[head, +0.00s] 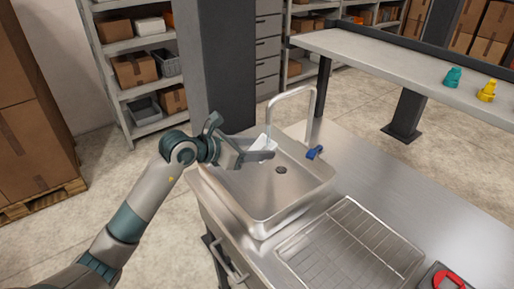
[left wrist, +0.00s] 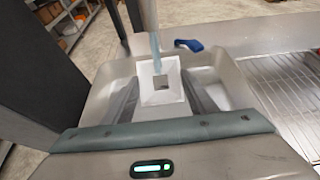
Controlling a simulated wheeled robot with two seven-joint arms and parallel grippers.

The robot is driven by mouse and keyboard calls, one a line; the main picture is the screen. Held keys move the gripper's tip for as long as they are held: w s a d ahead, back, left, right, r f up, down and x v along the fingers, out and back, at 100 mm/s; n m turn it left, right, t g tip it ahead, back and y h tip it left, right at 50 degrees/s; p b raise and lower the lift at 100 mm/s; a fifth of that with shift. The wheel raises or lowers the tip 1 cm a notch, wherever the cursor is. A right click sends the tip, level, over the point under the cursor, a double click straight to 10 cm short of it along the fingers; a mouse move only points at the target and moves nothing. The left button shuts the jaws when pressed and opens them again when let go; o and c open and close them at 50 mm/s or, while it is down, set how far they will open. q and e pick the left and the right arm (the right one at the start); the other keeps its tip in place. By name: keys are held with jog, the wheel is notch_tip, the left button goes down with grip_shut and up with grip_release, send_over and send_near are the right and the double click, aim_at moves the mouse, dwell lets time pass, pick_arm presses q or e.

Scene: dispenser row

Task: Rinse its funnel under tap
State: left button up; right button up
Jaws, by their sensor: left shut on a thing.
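The tap's blue handle (head: 315,152) is on the sink's back right rim. My right gripper is not in view.
A dark column (head: 215,65) stands close behind my left gripper. Teal (head: 453,77) and yellow (head: 487,91) pieces stand on the back bench.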

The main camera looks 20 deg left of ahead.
pick_arm(q)
jog(key=s+a+r, duration=0.1)
jog(key=s+a, duration=0.4)
jog(key=s, duration=0.2)
jog(key=shift+a+r, duration=0.25)
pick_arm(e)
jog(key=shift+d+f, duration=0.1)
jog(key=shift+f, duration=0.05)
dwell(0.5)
